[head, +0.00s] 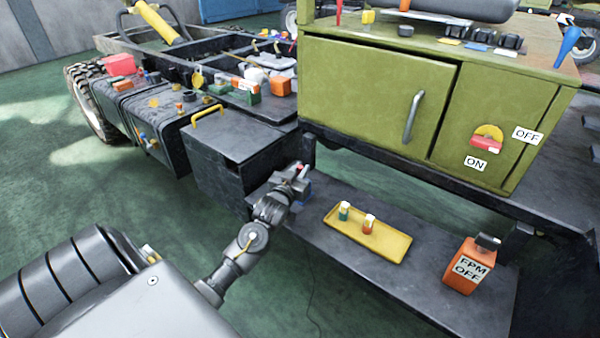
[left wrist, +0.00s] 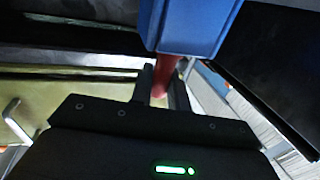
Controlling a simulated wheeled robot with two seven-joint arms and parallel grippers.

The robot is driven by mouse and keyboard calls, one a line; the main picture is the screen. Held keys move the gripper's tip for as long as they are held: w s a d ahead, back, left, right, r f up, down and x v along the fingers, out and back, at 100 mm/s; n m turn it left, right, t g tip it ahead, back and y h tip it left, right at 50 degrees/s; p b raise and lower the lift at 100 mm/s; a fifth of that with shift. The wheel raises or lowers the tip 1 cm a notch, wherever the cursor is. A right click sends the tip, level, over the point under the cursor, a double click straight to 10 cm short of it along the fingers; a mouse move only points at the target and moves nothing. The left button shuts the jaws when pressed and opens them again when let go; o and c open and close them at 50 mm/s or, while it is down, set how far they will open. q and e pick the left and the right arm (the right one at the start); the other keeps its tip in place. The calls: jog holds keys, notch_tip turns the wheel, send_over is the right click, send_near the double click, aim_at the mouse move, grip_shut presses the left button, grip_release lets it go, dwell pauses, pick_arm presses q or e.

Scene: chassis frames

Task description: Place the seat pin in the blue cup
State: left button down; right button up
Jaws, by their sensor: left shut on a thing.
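My left gripper (head: 293,178) is at the left end of the dark low shelf and shut on the red seat pin (head: 301,167). In the left wrist view, the red pin (left wrist: 160,84) sits between the two fingertips (left wrist: 163,90). The blue cup (head: 304,188) is right beside and below the fingers, partly hidden by them. In the left wrist view, the blue cup (left wrist: 197,25) covers part of the pin. I cannot tell whether the pin is inside the cup or behind it. My right gripper is not in view.
A yellow tray (head: 385,248) on the shelf (head: 425,285) holds two small capped pieces. An orange box marked FPM OFF (head: 470,268) stands at the right end. A black box with a yellow handle (head: 232,140) is left of the gripper; a green cabinet (head: 370,90) stands above the shelf.

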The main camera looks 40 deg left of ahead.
pick_arm(q)
jog(key=c, duration=1.3)
grip_release()
jog(key=shift+f, duration=0.1)
jog(key=shift+c, duration=0.2)
